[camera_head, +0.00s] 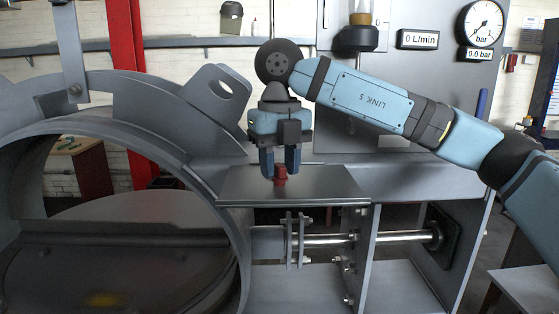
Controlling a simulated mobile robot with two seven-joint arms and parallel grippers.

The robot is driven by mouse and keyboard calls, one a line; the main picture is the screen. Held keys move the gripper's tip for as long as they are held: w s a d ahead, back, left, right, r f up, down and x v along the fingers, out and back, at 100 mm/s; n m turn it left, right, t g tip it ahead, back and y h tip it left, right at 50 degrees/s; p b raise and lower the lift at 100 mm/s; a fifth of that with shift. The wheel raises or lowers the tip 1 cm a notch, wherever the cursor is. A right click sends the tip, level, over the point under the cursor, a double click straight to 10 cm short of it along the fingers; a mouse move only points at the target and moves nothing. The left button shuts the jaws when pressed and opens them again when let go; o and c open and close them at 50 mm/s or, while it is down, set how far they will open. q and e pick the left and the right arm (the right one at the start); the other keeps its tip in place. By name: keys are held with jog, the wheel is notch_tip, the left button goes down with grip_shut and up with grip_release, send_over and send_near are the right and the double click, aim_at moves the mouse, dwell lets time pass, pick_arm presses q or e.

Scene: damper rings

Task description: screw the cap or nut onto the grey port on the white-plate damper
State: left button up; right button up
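My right gripper (280,174) points straight down over a flat steel shelf (330,184) beside the big damper ring. Its two dark blue fingers stand on either side of a small red cap (280,181) and appear closed on it. The cap is at or just above the shelf surface; I cannot tell whether it touches. No grey port can be made out; it may be hidden under the cap or out of view. My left gripper is not in view.
The large grey damper ring (222,190) fills the left, with a lug plate (222,88) above. A panel with a pressure gauge (483,23) and a "0 L/min" display (417,39) stands behind. A shaft (325,240) runs below the shelf. The shelf's right part is clear.

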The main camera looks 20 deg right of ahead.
jog(key=shift+c, duration=0.4)
grip_shut()
jog(key=shift+r+p, duration=1.7)
jog(key=shift+r, duration=1.35)
jog(key=shift+s+f, duration=0.1)
jog(key=shift+f, duration=0.05)
